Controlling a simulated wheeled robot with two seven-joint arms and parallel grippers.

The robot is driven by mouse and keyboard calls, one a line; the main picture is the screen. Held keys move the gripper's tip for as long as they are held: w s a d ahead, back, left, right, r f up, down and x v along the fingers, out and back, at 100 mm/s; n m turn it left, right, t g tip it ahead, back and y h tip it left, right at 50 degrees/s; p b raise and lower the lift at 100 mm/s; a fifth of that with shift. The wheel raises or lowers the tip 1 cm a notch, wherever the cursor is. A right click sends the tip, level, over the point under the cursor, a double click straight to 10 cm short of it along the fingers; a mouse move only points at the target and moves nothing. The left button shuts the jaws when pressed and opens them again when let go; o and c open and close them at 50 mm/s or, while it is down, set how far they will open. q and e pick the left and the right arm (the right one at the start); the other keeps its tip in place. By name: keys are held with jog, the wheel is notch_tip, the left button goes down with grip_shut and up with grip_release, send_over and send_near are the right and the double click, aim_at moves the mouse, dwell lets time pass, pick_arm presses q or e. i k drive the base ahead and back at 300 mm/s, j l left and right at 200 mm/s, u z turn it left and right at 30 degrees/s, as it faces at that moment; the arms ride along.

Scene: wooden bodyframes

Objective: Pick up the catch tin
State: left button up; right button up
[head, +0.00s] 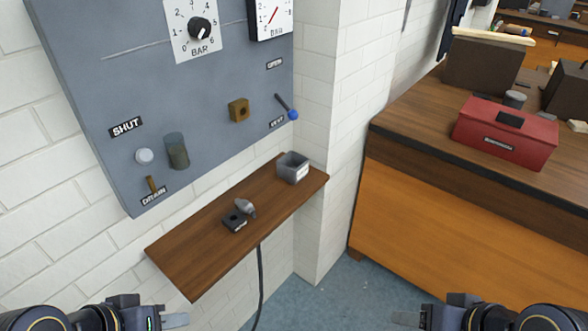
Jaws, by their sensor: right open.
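A small grey open-topped square tin (292,172), which looks like the catch tin, stands upright at the right end of a brown wooden wall shelf (190,258). A pale label is on its side. My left gripper (178,321) is at the bottom left edge, below and apart from the shelf; only part of it shows, and its opening is not clear. My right gripper (405,319) is at the bottom edge right of centre, open and empty, well below and to the right of the tin.
A grey panel (90,60) with dials, a knob and a blue-tipped lever (290,110) hangs above the shelf. A small dark device (236,220) with a cable sits mid-shelf. A wall corner is beside the tin. A red toolbox (505,135) stands on the right bench.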

aim_at(293, 167)
jog(key=i+l, duration=0.35)
jog(key=l, duration=0.2)
jog(key=i+l, duration=0.35)
jog(key=l, duration=0.15)
jog(key=l+u, duration=0.1)
jog(key=u, duration=0.35)
jog(key=i+l+u, duration=0.1)
jog(key=u, duration=0.3)
jog(key=l+u, duration=0.1)
jog(key=u, duration=0.35)
jog(key=l+u, duration=0.1)
jog(key=u, duration=0.3)
jog(key=l+u, duration=0.15)
jog(key=u, duration=0.3)
